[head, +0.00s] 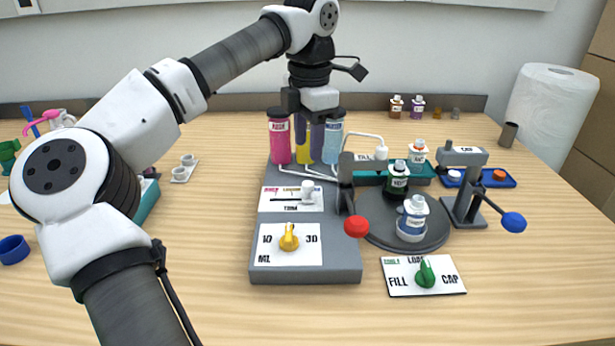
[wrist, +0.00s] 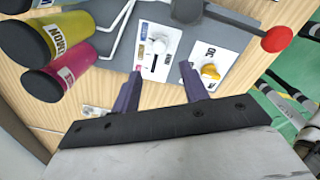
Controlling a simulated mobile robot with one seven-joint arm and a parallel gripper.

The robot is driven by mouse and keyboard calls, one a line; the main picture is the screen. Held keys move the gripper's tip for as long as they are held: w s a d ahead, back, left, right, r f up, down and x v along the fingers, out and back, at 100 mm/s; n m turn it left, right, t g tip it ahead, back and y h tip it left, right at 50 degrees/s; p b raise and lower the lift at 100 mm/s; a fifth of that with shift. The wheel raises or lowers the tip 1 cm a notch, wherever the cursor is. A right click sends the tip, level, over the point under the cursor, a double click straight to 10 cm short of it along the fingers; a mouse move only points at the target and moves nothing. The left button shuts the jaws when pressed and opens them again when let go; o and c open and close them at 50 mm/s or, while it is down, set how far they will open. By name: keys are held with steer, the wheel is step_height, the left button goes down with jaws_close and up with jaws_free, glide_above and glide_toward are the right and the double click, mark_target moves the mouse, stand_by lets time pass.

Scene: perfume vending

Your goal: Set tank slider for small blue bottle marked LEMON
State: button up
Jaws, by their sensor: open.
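The tank slider is a white knob (head: 308,190) at the right part of a slot on a white panel (head: 277,202); it also shows in the wrist view (wrist: 158,46). Behind it stand a pink tank (head: 280,140), a yellow tank (head: 304,153) and a light blue tank (head: 333,140). The yellow tank reads LEMON in the wrist view (wrist: 62,33). The small blue bottle (head: 412,222) stands on the round grey turntable (head: 445,232); its label is too small to read. My gripper (head: 308,142) is open and empty, pointing down above and behind the slider, near the tanks.
A yellow dial (head: 289,238) marked 10 and 30 ML sits in front of the slider. A green selector (head: 425,274) and a blue-ended lever (head: 513,222) are farther right.

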mark_target(307, 183)
steer(key=f, duration=0.9)
steer(key=shift+w, duration=0.2)
jaws_close()
steer(key=shift+a, duration=0.1)
